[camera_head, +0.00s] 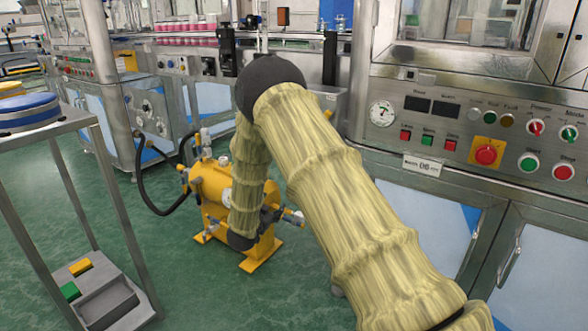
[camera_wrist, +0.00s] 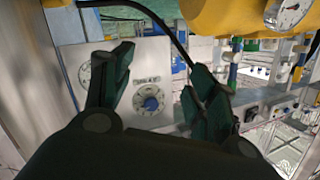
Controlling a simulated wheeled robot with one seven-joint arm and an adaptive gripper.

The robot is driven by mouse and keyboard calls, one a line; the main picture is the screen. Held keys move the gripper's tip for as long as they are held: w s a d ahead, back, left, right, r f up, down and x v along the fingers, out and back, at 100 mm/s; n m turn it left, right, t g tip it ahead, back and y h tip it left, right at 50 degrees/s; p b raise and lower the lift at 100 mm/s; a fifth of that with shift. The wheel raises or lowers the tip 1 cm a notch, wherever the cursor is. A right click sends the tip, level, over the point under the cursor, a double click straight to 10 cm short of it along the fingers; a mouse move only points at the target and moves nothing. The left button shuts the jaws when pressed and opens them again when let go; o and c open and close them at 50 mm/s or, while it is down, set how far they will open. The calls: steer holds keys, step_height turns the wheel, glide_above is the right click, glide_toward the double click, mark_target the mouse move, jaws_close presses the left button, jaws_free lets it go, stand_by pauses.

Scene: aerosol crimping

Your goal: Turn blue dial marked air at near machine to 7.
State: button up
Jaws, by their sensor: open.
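In the wrist view, a round dial with a blue centre knob (camera_wrist: 152,103) sits on a pale panel (camera_wrist: 70,42), below a small dark label that is too blurred to read. Its scale numbers and pointer setting cannot be read. My gripper (camera_wrist: 161,64) is open, with dark green fingers left and right of the dial in the picture. Nothing is held between them. The fingers appear in front of the panel, and I see no contact with the knob. In the head view my yellow-sleeved arm reaches down towards a yellow tank, and the gripper cannot be made out.
Other round dials (camera_wrist: 86,72) share the panel. A dark hose (camera_wrist: 158,18) crosses its top. The yellow tank (camera_head: 211,183) stands on the green floor, with a gauge (camera_wrist: 287,12) on it. A control cabinet (camera_head: 465,110) stands right, a metal cart (camera_head: 50,130) left.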

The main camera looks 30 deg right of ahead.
steer(key=w+d+r+m+g+h+b, duration=0.2)
steer(key=d+r+m, duration=0.15)
steer(key=r, duration=0.25)
steer(key=w+d+r+m+g+h+b, duration=0.1)
steer(key=w+d+r+m+h, duration=0.2)
steer(key=r, duration=0.4)
steer(key=w+d+m+b, duration=0.1)
steer(key=w+d+b, duration=0.3)
steer(key=d, duration=0.5)
steer(key=shift+d+y+b, duration=0.25)
steer(key=shift+y+b, duration=0.05)
steer(key=shift+b, duration=0.15)
steer(key=shift+r, duration=0.1)
steer(key=c, duration=1)
